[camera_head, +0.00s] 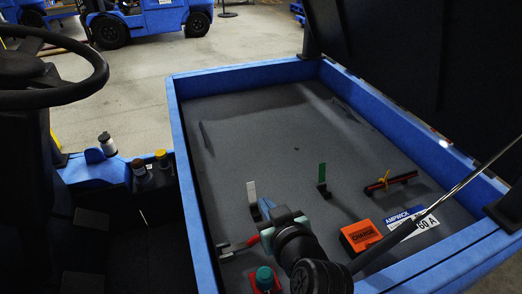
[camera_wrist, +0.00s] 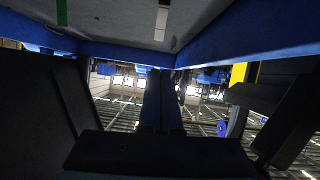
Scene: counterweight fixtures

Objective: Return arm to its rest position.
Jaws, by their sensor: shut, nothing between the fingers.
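My arm reaches into the blue-rimmed grey tray (camera_head: 240,115) from its near edge in the head view, low over the front part. In the wrist view my gripper (camera_wrist: 160,76) is shut, its two dark fingers close together with nothing between them. In the head view the fingertips cannot be made out clearly. The arm's end is beside a white upright lever (camera_head: 251,190), which also shows at the top of the wrist view (camera_wrist: 162,17). A green upright lever (camera_head: 322,173) stands to the right, apart from the arm.
An orange box (camera_head: 360,236) and a blue-white label (camera_head: 410,218) are right of my arm. A red-and-black part with a yellow piece (camera_head: 388,182) lies farther right. A green-topped red button (camera_head: 265,278) is near the front. A dark raised lid (camera_head: 400,60) borders the right; a steering wheel (camera_head: 60,97) stands left.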

